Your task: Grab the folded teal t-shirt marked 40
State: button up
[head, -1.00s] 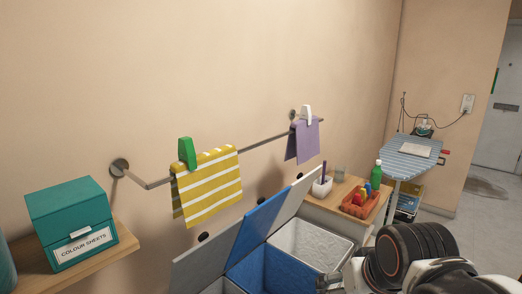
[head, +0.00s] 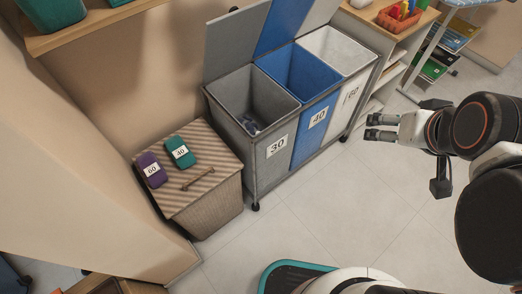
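The folded teal t-shirt (head: 181,152) with a white tag marked 40 lies on the striped lid of a wicker hamper (head: 217,209) at the left of the head view. A folded purple garment (head: 151,170) marked 60 lies just left of it, close beside it. My gripper (head: 371,127) is at the right, well away from the hamper, in front of the sorting bins. Its two fingers point left and stand apart with nothing between them.
Three open sorting bins stand behind: grey marked 30 (head: 269,151), blue marked 40 (head: 312,124), white marked 60 (head: 347,101). Some dark cloth lies in the grey one. A wooden shelf (head: 82,30) juts out above left. The tiled floor (head: 330,205) between gripper and hamper is clear.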

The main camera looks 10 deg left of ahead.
aim_at(183, 157)
jog(key=k+l, duration=0.55)
jog(key=k, duration=0.15)
jog(key=u, duration=1.55)
jog(key=i+j+z, duration=0.1)
jog(key=i+z, duration=0.35)
jog(key=i, duration=0.6)
